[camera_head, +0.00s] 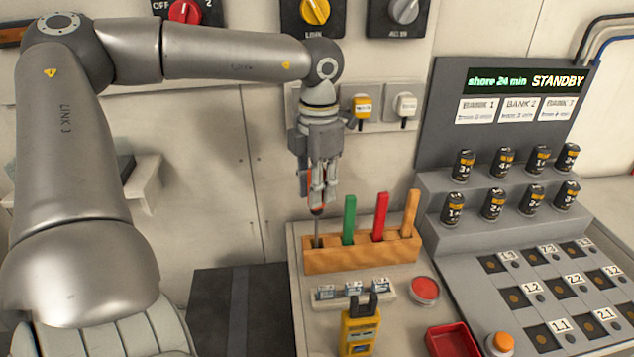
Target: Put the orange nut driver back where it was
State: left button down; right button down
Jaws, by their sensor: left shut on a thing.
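My left gripper (318,203) hangs pointing down above the left end of a wooden tool rack (340,262). It is shut on the orange nut driver (317,211), whose handle is mostly hidden between the fingers. The driver's grey shaft points straight down, and its lower end is at the rack's left end. I cannot tell whether the tip is inside a hole or just over it. A green handle (349,220), a red handle (380,217) and a light orange handle (410,213) stand in the rack to the right. My right gripper is not in view.
In front of the rack are a small grey holder (353,295), a yellow tester (359,330), a red round pad (425,289) and a red tray (453,342). A stepped console with several black cells (465,165) stands right. Wall switches (315,12) are behind.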

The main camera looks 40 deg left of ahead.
pick_arm(q)
jog(key=shift+f+b, duration=0.45)
jog(key=shift+b, duration=0.05)
dwell(0.3)
jog(key=c, duration=1.1)
grip_release()
jog(key=shift+c, duration=0.2)
notch_tip(320, 180, up, 12)
jog(key=shift+w, duration=0.15)
